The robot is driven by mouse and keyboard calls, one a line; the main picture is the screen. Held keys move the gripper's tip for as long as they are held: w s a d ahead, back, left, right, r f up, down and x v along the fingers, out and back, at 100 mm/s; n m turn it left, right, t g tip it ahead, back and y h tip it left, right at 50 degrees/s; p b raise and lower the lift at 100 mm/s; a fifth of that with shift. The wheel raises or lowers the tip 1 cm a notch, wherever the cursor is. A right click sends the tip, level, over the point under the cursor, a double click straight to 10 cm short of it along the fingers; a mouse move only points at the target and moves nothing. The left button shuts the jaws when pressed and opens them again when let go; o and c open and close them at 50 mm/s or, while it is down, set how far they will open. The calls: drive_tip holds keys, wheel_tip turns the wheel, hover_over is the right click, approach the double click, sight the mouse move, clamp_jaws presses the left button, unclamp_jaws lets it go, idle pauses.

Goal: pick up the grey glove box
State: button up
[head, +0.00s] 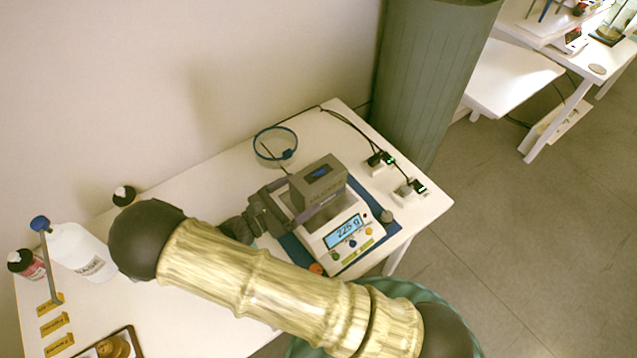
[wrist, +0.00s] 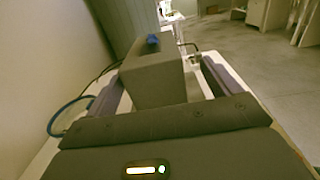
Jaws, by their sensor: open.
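The grey glove box (head: 318,181) stands upright on the scale (head: 343,236), whose display reads 225 g. A blue patch shows in the box's top. My gripper (head: 297,204) is at the box from its left side in the head view. In the wrist view the box (wrist: 160,82) sits between my two open fingers (wrist: 161,68), with a gap on the right and a narrower one on the left. The gripper body hides the box's lower part, and I cannot tell if a finger touches it.
A blue ring (head: 274,145) lies behind the box. Black adapters with cables (head: 380,160) are at the table's right. A white bottle (head: 80,252) and a small dark-capped bottle (head: 28,264) stand far left. A green column (head: 428,75) rises behind the table.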

sight(313, 182)
drive_tip(key=shift+w+d, duration=0.1)
drive_tip(key=shift+d, duration=0.1)
drive_tip(key=p+x, duration=0.1)
drive_tip(key=x, duration=0.3)
drive_tip(key=shift+w+d+r+p, duration=0.1)
drive_tip(key=shift+w+r+p, duration=0.05)
drive_tip(key=shift+w+p, duration=0.3)
drive_tip(key=shift+w+d, duration=0.2)
